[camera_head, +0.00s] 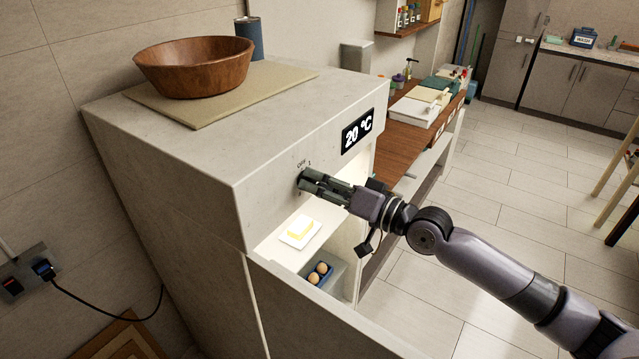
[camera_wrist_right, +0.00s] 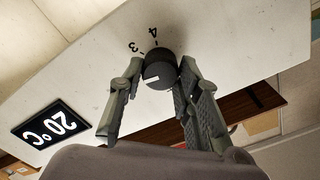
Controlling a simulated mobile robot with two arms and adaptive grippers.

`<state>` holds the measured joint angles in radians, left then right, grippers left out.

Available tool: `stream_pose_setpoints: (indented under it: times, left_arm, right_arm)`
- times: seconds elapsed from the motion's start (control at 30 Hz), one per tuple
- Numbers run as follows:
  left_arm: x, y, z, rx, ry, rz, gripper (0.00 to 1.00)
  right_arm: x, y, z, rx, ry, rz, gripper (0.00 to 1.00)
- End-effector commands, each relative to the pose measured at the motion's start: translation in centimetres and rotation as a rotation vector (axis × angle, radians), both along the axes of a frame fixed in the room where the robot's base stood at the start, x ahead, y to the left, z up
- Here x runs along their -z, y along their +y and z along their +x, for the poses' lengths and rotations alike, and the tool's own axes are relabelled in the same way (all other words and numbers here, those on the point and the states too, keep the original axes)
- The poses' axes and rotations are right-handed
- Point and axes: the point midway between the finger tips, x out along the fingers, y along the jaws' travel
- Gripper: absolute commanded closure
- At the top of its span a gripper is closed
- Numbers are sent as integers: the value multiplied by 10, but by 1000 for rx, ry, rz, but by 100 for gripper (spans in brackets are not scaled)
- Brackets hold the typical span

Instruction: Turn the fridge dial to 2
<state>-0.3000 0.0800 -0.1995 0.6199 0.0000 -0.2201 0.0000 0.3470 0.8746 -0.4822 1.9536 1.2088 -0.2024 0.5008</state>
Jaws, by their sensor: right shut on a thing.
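The fridge (camera_head: 255,200) is a pale box with its door (camera_head: 310,310) open. Its dial (camera_wrist_right: 160,70) is dark and round, with a white mark on its face. The marks OFF and 1 show above the dial in the head view; 3 and 4 show beside it in the upside-down wrist view. My right gripper (camera_head: 303,180) is at the front panel with its fingers on both sides of the dial, shut on it. In the head view the gripper mostly hides the dial. The display (camera_head: 357,132) reads 20 °C. My left gripper is not in view.
A wooden bowl (camera_head: 195,68) sits on a board (camera_head: 205,112) on the fridge top, near a blue can (camera_head: 249,38). Butter (camera_head: 300,230) and eggs (camera_head: 318,272) are inside. A wooden counter (camera_head: 400,137) stands behind. The floor at right is largely clear.

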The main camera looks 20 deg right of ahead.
Motion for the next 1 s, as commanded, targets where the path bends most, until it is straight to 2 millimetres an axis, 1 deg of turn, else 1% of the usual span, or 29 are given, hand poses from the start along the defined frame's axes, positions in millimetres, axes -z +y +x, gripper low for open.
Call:
stream_pose_setpoints:
  times: [0.4, 0.43, 0.73, 1.0]
  left_arm:
    - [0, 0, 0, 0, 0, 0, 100]
    - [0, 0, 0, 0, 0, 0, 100]
    - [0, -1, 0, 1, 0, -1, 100]
    - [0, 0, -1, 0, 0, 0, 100]
  right_arm:
    - [1, 0, 0, 1, 5, 5, 97]
    - [1, 0, 0, 1, 5, 5, 69]
    - [0, 0, 0, 1, 4, 4, 49]
    - [0, 0, 0, 0, 4, 5, 49]
